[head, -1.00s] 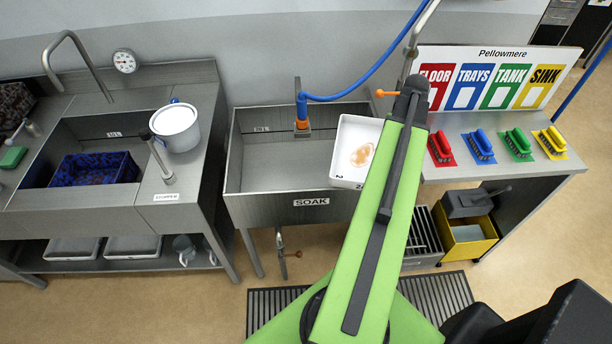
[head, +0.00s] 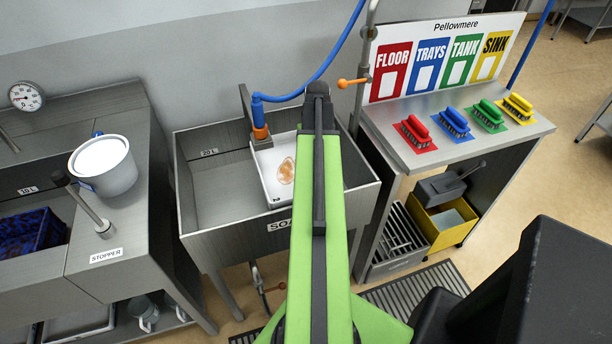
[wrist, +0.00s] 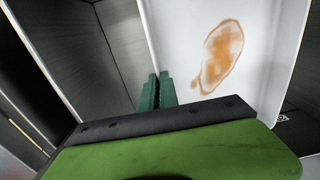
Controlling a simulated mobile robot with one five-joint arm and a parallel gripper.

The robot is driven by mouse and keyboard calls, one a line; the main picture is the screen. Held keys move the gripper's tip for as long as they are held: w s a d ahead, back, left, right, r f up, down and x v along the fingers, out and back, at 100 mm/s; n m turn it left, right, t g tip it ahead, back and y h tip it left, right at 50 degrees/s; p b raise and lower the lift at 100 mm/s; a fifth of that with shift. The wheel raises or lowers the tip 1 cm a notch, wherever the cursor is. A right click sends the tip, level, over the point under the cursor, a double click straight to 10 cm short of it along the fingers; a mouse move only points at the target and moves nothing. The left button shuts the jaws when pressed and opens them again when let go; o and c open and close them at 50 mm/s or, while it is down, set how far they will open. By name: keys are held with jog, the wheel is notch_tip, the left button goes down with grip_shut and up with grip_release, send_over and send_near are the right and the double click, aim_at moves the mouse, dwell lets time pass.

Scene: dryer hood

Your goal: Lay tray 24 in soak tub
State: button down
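Tray 24 (head: 268,182) is a white shallow tray with an orange-brown stain on its floor; only part of its printed number shows. In the head view it lies within the outline of the right half of the grey metal soak tub (head: 210,205), partly behind my arm. I cannot tell whether it rests on the tub floor or hangs above it. My gripper (wrist: 160,90) shows in the wrist view, its green fingers close together at the left wall of the tray. They appear shut on that wall. In the head view the fingers are hidden by my arm.
An orange-tipped tap with a blue hose (head: 259,120) stands at the tub's back edge, close to the tray. A white pot (head: 104,170) sits on the counter at left. A bench with coloured brushes (head: 460,125) stands at right. The tub's left half is empty.

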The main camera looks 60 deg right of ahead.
notch_tip(320, 180, down, 12)
jog(key=b, duration=1)
jog(key=w+d+f+b, duration=0.1)
jog(key=d, duration=0.6)
jog(key=shift+w+d, duration=0.2)
jog(key=shift+d, duration=0.2)
jog(key=c, duration=1.6)
grip_release()
notch_tip(320, 180, up, 9)
jog(key=p, duration=0.8)
jog(key=shift+f+p, duration=0.1)
jog(key=shift+p, duration=0.25)
jog(key=shift+f, duration=0.1)
